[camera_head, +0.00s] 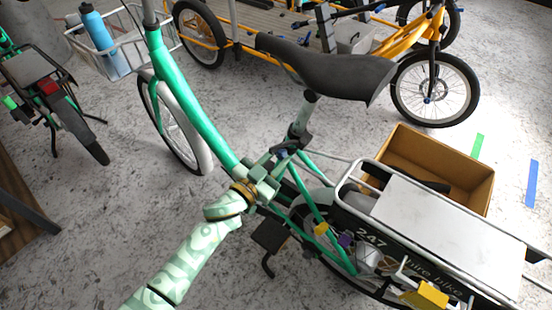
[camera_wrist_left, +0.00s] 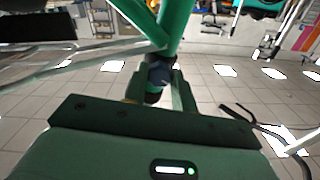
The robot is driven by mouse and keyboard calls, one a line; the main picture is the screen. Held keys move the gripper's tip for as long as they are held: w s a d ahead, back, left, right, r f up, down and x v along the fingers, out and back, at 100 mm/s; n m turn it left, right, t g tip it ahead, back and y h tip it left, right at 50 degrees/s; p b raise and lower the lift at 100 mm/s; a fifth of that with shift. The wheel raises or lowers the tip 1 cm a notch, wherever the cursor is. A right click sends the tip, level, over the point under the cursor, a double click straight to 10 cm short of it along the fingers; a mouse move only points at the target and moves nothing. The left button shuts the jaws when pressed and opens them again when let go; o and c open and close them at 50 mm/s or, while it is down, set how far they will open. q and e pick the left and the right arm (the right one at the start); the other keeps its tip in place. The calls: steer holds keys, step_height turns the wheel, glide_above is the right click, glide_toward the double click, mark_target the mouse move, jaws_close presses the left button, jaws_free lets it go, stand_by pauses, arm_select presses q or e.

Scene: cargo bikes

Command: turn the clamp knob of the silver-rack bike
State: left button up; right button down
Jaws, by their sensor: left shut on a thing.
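The green bike (camera_head: 181,88) has a black saddle (camera_head: 330,67) and a silver rear rack (camera_head: 349,178) with a pale top board. My left gripper (camera_head: 273,168) reaches in from the lower left to the bike's seat tube, below the saddle. It is shut on the dark clamp knob (camera_head: 282,153), which is mostly hidden by the fingers in the head view. In the left wrist view, the knob (camera_wrist_left: 160,74) sits between the two fingers, just under the green frame tubes (camera_wrist_left: 174,22). My right gripper is not in view.
An open brown box (camera_head: 430,150) stands beyond the rack. A silver front basket (camera_head: 125,45) holds a blue bottle (camera_head: 103,38). A yellow cargo bike (camera_head: 400,40) stands behind, and another green bike (camera_head: 50,85) at the left. Bare floor lies between them.

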arm_select(q)
steer(key=m, duration=0.3)
steer(key=shift+m, duration=2.4)
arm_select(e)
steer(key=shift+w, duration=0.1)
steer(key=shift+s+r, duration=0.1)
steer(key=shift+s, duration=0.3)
